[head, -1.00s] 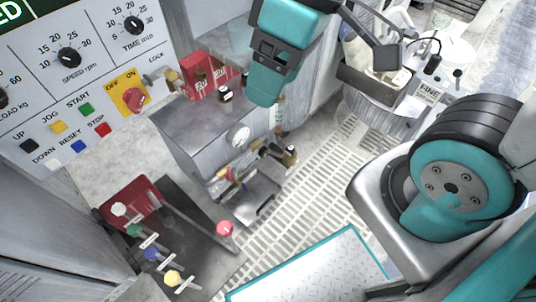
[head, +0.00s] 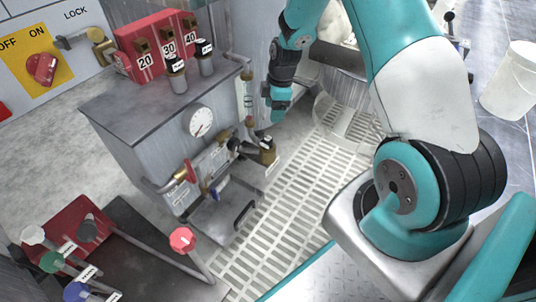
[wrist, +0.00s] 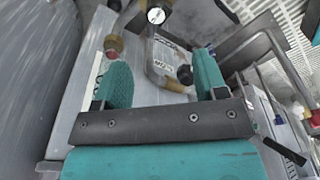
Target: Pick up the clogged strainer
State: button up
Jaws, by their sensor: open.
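My gripper (head: 279,100) hangs at the right side of the grey cabinet, above the floor grating. In the wrist view my gripper (wrist: 160,68) has its two teal fingers apart, with nothing seen pinched between them. No part is clearly marked as the clogged strainer. A brass fitting with a dark end (head: 264,152) sticks out at the cabinet's lower right, below my gripper, and may be it.
The cabinet (head: 130,105) carries a gauge (head: 200,121), pipework and a red block (head: 150,45) with tagged fittings on top. A rack of coloured knobs (head: 65,262) stands at lower left. A white bucket (head: 511,82) is at right.

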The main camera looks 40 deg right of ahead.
aim_at(268, 138)
jog(key=f+b, duration=0.1)
jog(key=f, duration=0.2)
jog(key=f+b, duration=0.1)
jog(key=f, duration=0.2)
jog(key=a+f+b, duration=0.1)
jog(key=f+b, duration=0.1)
jog(key=f, duration=0.1)
jog(key=shift+w+a, duration=0.1)
jog(key=shift+w, duration=0.2)
jog(key=f+b, duration=0.4)
jog(key=f, duration=0.1)
jog(key=shift+w+a+f+b, duration=0.1)
jog(key=shift+w+b, duration=0.25)
jog(key=shift+c, duration=0.3)
jog(key=c, duration=1)
